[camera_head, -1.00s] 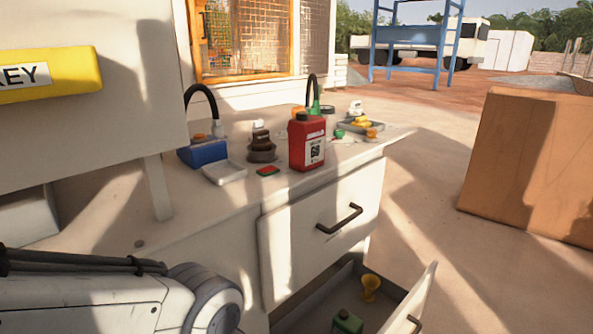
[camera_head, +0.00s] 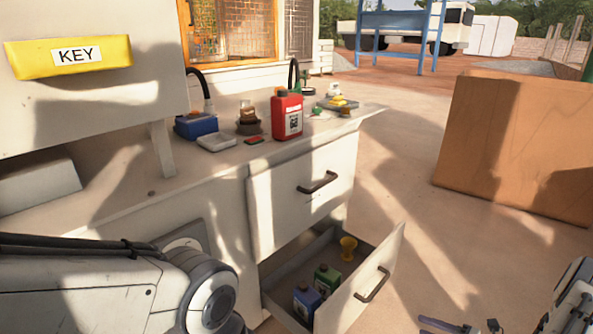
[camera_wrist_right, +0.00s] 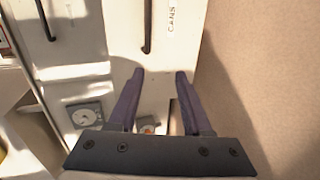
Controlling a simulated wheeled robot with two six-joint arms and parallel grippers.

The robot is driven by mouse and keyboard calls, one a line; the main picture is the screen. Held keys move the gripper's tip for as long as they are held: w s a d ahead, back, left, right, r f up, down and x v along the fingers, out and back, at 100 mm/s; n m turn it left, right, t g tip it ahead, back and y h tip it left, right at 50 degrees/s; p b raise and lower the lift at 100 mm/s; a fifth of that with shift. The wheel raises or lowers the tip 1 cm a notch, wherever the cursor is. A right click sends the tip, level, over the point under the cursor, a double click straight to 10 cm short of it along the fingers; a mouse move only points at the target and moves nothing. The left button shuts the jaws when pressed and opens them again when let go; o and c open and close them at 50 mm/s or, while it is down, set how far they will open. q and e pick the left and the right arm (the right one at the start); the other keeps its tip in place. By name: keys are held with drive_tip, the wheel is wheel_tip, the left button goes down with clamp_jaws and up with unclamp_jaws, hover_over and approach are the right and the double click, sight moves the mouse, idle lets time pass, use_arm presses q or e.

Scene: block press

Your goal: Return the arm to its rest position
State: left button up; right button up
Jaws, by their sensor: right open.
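My right gripper (camera_head: 462,326) shows at the bottom right edge of the head view, partly cut off. It is to the right of the open lower drawer (camera_head: 345,300) and apart from it. In the right wrist view its two purple-grey fingers (camera_wrist_right: 158,78) stand apart with nothing held between them. My left arm (camera_head: 110,285) comes in from the lower left. Its gripper is out of the picture.
The open drawer holds a yellow cup (camera_head: 348,247), a green bottle (camera_head: 327,280) and a blue bottle (camera_head: 306,301). A red bottle (camera_head: 287,117) and small items stand on the counter (camera_head: 215,165). A cardboard box (camera_head: 520,140) is at right, with clear floor between.

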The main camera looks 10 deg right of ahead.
drive_tip(key=w+a+r+m+g+h+p, duration=0.2)
drive_tip(key=w+a+r+m+h+p, duration=0.25)
drive_tip(key=w+r, duration=0.8)
drive_tip(key=w+a+r+m+h, duration=0.3)
drive_tip(key=w+a+r, duration=0.1)
drive_tip(key=a+r, duration=0.35)
drive_tip(key=s+a+r+m+g+h+p, duration=0.1)
drive_tip(key=s+a+r+m+g, duration=0.15)
drive_tip(key=s+a+r, duration=0.4)
drive_tip(key=s+a+r+m+g+p, duration=0.1)
drive_tip(key=s+a+r+m, duration=0.3)
drive_tip(key=s+a, duration=0.55)
drive_tip(key=s+a+r+m+g+p, duration=0.1)
drive_tip(key=s+a+g, duration=0.15)
drive_tip(key=s, duration=0.45)
drive_tip(key=s+a+r+m+g+p, duration=0.1)
drive_tip(key=s+a+r+m, duration=0.15)
drive_tip(key=s, duration=0.35)
drive_tip(key=s+a+r+g, duration=0.1)
drive_tip(key=s+a, duration=0.2)
drive_tip(key=s, duration=0.4)
wheel_tip(320, 180, up, 38)
drive_tip(key=s+p, duration=0.1)
drive_tip(key=p, duration=3.7)
drive_tip(key=shift+d+g+y, duration=0.15)
drive_tip(key=shift+g+y, duration=0.2)
drive_tip(key=shift+g, duration=0.05)
